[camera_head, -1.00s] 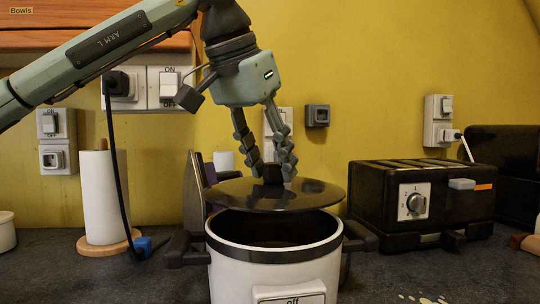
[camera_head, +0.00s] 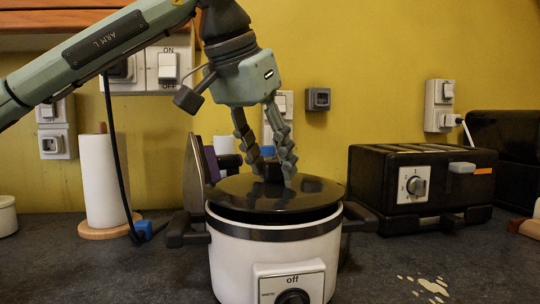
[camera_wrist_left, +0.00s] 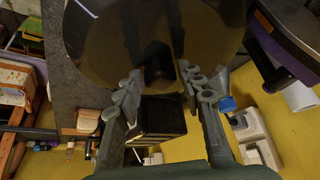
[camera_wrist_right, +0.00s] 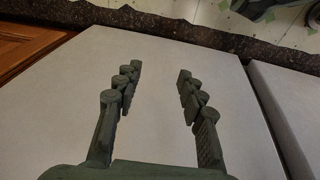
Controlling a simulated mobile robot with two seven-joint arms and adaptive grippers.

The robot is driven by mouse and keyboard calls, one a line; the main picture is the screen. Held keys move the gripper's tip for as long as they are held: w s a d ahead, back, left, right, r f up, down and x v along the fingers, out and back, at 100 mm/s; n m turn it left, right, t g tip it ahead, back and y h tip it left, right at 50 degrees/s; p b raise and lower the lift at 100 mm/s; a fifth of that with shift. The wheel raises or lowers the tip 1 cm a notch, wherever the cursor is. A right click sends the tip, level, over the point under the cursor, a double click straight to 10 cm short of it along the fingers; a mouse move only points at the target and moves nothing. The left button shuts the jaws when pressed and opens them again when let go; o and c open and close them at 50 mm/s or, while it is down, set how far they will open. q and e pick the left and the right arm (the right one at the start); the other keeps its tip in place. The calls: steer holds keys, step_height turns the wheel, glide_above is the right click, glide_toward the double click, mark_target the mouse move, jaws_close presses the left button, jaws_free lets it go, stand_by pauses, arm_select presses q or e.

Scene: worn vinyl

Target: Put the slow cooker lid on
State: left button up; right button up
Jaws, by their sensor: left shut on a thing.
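The slow cooker (camera_head: 275,255) is white with a dark rim and a front panel reading "off"; it stands upright on the counter. Its round dark lid (camera_head: 310,197) is level over the pot and covers its opening. The lid is at or very close to the rim; I cannot tell whether it touches all round. My left gripper (camera_head: 270,172) points down, shut on the lid's black knob. The lid (camera_wrist_left: 110,45) also shows in the left wrist view, with the knob (camera_wrist_left: 158,65) between the fingers. My right gripper (camera_wrist_right: 158,80) is open and empty above a plain white surface.
A black toaster (camera_head: 375,195) stands to the right of the cooker. An upright iron (camera_head: 195,175) stands close behind it on the left, and a paper roll (camera_head: 100,185) farther left. A pale spill (camera_head: 432,287) lies at the front right of the dark counter (camera_head: 100,275).

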arm_select(q)
steer(key=shift+f+b, duration=0.6)
steer(key=shift+f, duration=0.35)
stand_by(0.3)
stand_by(0.5)
steer(key=o, duration=1.2)
steer(key=v, duration=1.2)
